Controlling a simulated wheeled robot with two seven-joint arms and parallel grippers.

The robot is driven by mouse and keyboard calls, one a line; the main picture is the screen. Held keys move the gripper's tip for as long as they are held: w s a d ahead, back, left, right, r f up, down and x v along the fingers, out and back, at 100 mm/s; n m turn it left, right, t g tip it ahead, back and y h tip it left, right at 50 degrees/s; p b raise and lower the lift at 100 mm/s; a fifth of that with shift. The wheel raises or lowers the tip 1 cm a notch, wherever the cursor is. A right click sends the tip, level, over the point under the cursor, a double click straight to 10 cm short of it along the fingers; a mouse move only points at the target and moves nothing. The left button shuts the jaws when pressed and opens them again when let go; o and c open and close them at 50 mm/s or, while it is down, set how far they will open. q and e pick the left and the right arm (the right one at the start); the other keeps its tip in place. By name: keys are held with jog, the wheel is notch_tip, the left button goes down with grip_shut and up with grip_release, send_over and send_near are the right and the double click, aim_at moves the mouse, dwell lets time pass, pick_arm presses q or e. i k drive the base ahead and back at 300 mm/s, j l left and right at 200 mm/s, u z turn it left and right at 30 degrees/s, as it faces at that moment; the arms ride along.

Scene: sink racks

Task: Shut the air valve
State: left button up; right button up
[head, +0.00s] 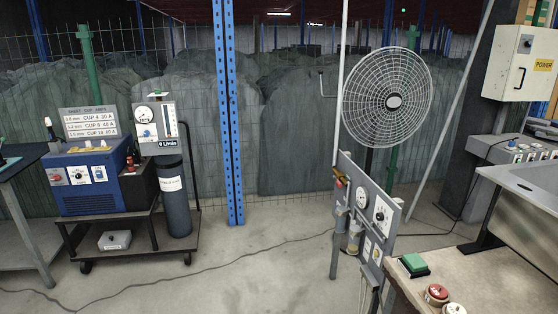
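A grey upright panel (371,232) on a stand is right of centre in the head view. It carries a round gauge (362,197), a white dial with a dark pointer (381,214) and small filter bowls (354,236) on its left side. A small red and yellow fitting (339,178), which looks like a valve handle, sticks out at its upper left edge. It is too small to tell whether it is open or shut. Neither of my grippers is in view.
A blue welding machine (90,180) and a gas cylinder (174,195) stand on a cart at left. A fan (392,102) stands behind the panel. A bench (470,280) with buttons is at front right. Cables cross the open floor (235,275).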

aim_at(337, 183)
jog(key=i+j+z, duration=0.1)
jog(key=i+z, duration=0.15)
jog(key=i, duration=0.25)
jog(key=i+j+z, duration=0.25)
jog(key=i, duration=0.3)
jog(key=i+j+z, duration=0.25)
jog(key=i, duration=0.2)
